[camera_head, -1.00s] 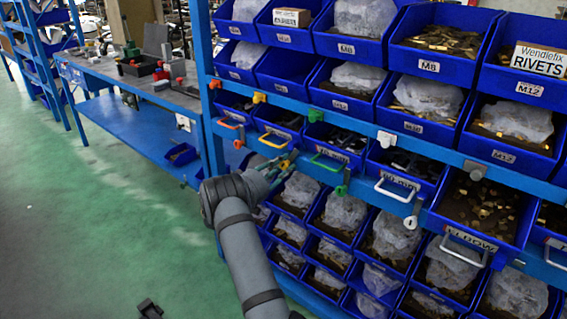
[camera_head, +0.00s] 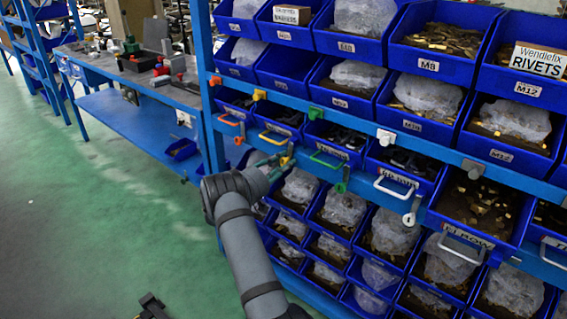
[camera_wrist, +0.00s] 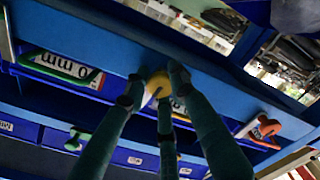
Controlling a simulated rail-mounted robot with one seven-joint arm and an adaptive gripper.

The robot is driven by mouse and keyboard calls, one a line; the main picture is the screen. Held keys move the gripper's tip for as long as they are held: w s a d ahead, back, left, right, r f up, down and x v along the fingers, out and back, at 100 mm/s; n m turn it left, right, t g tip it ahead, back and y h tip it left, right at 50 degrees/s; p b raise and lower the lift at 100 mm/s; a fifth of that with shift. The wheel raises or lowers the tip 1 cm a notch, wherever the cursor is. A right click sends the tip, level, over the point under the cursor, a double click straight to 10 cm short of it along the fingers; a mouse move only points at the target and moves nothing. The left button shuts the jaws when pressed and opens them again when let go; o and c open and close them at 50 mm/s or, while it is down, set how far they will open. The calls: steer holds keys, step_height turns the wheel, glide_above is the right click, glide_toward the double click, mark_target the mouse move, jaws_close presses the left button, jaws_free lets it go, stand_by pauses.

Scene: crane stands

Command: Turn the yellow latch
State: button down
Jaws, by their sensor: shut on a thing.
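The yellow latch (camera_head: 286,161) hangs under the blue rail, by the drawer with the yellow handle (camera_head: 274,138). In the wrist view its rounded yellow part (camera_wrist: 158,83) shows between my fingers. My gripper (camera_head: 275,160) reaches it from the front left and is shut on it. In the wrist view the dark green fingers of my gripper (camera_wrist: 154,92) close around the latch and hide part of it. The exact turn angle of the latch is hard to tell.
A green latch (camera_head: 343,179) and a grey latch (camera_head: 411,211) hang to the right, an orange handle (camera_head: 231,119) sits to the left. Blue bins (camera_head: 340,205) fill the shelves above and below. A blue workbench (camera_head: 150,90) stands at the left; the green floor before it is clear.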

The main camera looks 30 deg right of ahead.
steer(key=shift+s+d+f, duration=0.1)
steer(key=shift+s+f, duration=0.15)
steer(key=shift+f, duration=0.2)
steer(key=c, duration=1.9)
jaws_free()
steer(key=o, duration=0.5)
steer(key=shift+r, duration=0.2)
steer(key=shift+c, duration=0.2)
steer(key=shift+w+r, duration=0.1)
steer(key=shift+r, duration=0.05)
steer(key=v, duration=1.2)
